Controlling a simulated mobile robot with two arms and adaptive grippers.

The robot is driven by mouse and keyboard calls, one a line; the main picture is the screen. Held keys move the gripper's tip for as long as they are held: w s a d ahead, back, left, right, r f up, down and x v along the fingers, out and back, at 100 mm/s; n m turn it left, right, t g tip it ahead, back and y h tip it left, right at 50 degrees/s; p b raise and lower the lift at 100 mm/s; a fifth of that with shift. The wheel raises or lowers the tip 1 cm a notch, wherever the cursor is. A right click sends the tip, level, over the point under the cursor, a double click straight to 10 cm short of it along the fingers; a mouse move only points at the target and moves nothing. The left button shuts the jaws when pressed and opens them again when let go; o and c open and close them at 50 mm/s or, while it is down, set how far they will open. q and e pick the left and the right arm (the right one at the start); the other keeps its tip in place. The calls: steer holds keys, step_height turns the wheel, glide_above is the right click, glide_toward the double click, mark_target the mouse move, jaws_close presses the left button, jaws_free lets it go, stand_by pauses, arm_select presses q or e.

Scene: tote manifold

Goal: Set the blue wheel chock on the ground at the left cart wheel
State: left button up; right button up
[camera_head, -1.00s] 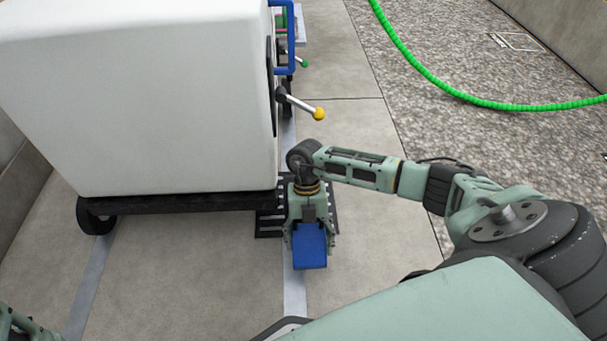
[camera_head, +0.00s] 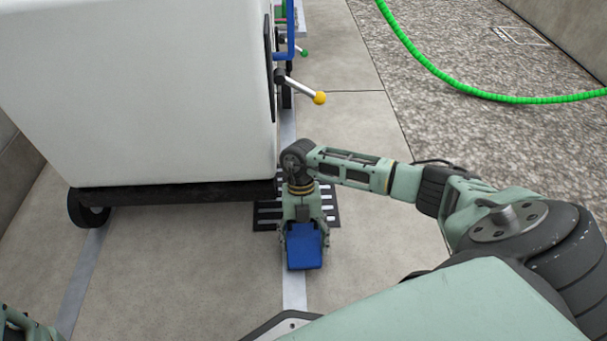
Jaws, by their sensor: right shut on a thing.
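The blue wheel chock (camera_head: 304,247) is held by my right gripper (camera_head: 304,228), which is shut on it and points down. The chock is in front of the cart's right side, over the pale floor strip; I cannot tell how high it is above the ground. The left cart wheel (camera_head: 90,214) is a black wheel under the front left corner of the cart, well to the left of the chock. The white tote (camera_head: 140,90) sits on the cart's dark base (camera_head: 170,196). Part of my left arm shows at the bottom left corner, but its gripper cannot be made out.
A black slotted drain grate (camera_head: 268,214) lies behind my right gripper. A lever with a yellow knob (camera_head: 320,97) sticks out from the tote's right side. A green hose (camera_head: 470,95) lies on gravel at the right. The concrete before the cart (camera_head: 190,270) is clear.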

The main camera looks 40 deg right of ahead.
steer(key=shift+f, duration=0.15)
steer(key=o, duration=1.4)
steer(key=shift+s+f, duration=0.1)
steer(key=shift+o, duration=0.2)
steer(key=shift+r, duration=0.25)
steer(key=p+v, duration=0.5)
steer(key=v, duration=0.2)
steer(key=shift+r, duration=0.65)
steer(key=shift+f, duration=0.1)
